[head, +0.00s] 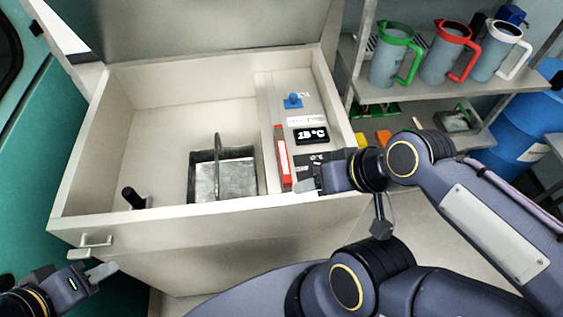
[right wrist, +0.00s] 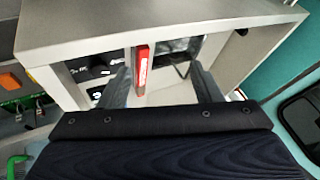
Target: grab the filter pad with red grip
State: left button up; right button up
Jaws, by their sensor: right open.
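A narrow red piece with a white label (head: 282,160) stands against the control panel in the open cabinet. It also shows in the right wrist view (right wrist: 141,68), between and beyond my fingers. I cannot tell whether it belongs to a filter pad. My right gripper (head: 308,186) is over the cabinet's front edge, just right of the red piece. In the right wrist view its fingers (right wrist: 160,82) are apart, with nothing clearly held. My left gripper (head: 102,271) is low at the left, outside the cabinet by the latch; its opening is unclear.
The cabinet (head: 190,207) has raised walls and an open lid. Inside are a metal basket (head: 222,175), a black knob (head: 133,197) and a temperature display (head: 310,135). Jugs with green, red and white handles stand on the right shelf (head: 400,92). A blue barrel (head: 530,120) is beyond.

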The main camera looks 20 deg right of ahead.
aim_at(285, 174)
jog(key=k, duration=0.2)
jog(key=k+u, duration=0.15)
jog(key=u, duration=0.25)
jog(key=k+u, duration=0.15)
jog(key=u, duration=0.25)
jog(key=k+j+u, duration=0.15)
jog(key=u, duration=0.2)
jog(key=k+l+u, duration=0.2)
jog(key=l, duration=0.25)
jog(key=l+u, duration=0.15)
jog(key=l, duration=0.3)
jog(key=k+l+u, duration=0.4)
jog(key=l, duration=0.35)
